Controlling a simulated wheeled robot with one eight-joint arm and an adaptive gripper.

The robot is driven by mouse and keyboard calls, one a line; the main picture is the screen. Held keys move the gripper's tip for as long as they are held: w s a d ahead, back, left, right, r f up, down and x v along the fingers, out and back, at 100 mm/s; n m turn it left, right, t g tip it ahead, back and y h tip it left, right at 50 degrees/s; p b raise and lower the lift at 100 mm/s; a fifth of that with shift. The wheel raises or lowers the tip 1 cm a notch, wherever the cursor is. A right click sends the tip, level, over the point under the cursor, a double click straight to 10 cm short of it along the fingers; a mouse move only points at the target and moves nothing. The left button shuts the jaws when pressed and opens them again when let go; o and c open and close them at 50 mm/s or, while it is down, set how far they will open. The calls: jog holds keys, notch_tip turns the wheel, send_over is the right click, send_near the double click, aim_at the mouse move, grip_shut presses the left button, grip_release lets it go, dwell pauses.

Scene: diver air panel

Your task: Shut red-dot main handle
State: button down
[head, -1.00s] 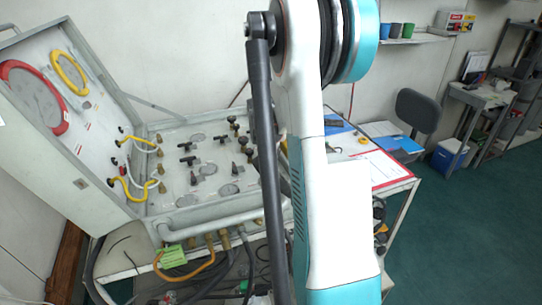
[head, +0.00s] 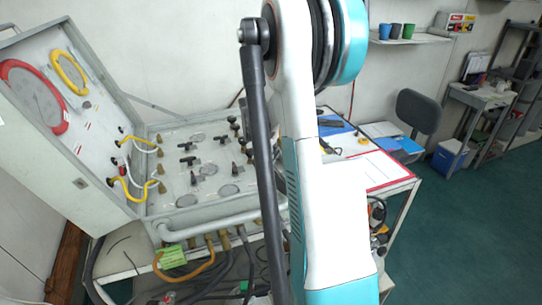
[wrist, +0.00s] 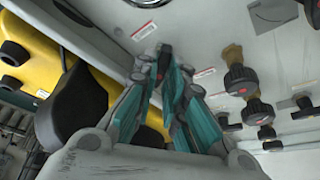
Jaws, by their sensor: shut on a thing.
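The grey panel case (head: 165,215) stands open at the left in the head view, with several dark handles (head: 187,160) and brass-stemmed knobs on its face. My arm hides part of the panel's right side and my gripper in that view. In the wrist view my gripper (wrist: 172,72) has its teal fingers closed together close to the panel face. They are shut on what looks like the red-dot main handle, mostly hidden between the fingers. Black knobs on brass stems (wrist: 240,78) stand to the right of the fingers; one has a red spot. The handle's turn angle cannot be told.
A yellow and black object (wrist: 85,100) lies left of the fingers in the wrist view. The case's lid (head: 65,130) stands open with red and yellow rings. Hoses (head: 190,270) hang below the case.

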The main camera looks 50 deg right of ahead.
jog(key=m, duration=0.1)
jog(key=m+g, duration=0.1)
jog(key=m, duration=0.1)
jog(key=shift+w+m+g, duration=0.25)
jog(key=shift+m+g, duration=0.05)
jog(key=shift+w+m+g+y, duration=0.1)
jog(key=shift+m+g+y, duration=0.15)
jog(key=shift+m, duration=0.7)
jog(key=shift+w+m+g+y, duration=0.15)
jog(key=shift+m+g, duration=0.2)
jog(key=shift+m, duration=0.6)
jog(key=c, duration=1.9)
grip_release()
jog(key=shift+c, duration=0.2)
jog(key=shift+r, duration=0.1)
jog(key=v, duration=1.1)
jog(key=shift+w+a+r, duration=0.15)
jog(key=shift+r, duration=0.2)
